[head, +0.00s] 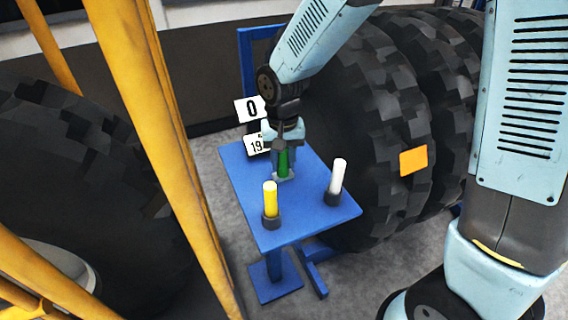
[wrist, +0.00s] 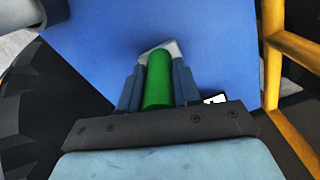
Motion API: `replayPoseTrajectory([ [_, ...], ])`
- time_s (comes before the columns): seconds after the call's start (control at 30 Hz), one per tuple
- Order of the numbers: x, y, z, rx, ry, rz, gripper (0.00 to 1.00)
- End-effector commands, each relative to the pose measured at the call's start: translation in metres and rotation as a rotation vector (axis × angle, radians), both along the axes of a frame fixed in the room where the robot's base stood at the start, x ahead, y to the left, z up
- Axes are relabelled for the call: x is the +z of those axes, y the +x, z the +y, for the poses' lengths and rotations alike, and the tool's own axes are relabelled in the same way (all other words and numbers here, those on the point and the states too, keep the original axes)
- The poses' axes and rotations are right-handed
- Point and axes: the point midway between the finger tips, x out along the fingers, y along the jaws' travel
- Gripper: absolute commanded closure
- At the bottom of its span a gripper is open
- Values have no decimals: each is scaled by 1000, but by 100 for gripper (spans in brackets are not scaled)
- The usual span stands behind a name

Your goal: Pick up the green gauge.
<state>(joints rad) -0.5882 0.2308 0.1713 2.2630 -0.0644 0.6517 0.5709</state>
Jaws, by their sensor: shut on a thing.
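The green gauge (head: 284,163) is an upright green cylinder at the far part of the blue table (head: 300,221). My gripper (head: 283,160) comes down on it from above, with a finger on each side. In the wrist view the green gauge (wrist: 158,80) stands between the two fingers of my gripper (wrist: 158,85), which are shut on it. A small grey piece (wrist: 172,47) shows at its lower end. I cannot tell whether the gauge is clear of the table.
A yellow cylinder (head: 271,198) and a white cylinder (head: 338,176) stand in dark holders on the table. Number cards (head: 249,109) stand behind. Large black tyres (head: 365,110) are close on the right. Yellow posts (head: 150,120) rise on the left.

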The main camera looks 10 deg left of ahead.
Motion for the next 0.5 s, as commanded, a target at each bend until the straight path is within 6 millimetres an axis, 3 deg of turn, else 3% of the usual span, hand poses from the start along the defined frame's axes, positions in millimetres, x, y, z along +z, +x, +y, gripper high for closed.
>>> replayPoseTrajectory([
  [0.33, 1, 0, 0, 0, 0, 0, 90],
  [0.5, 14, 0, 0, 0, 1, -2, 90],
])
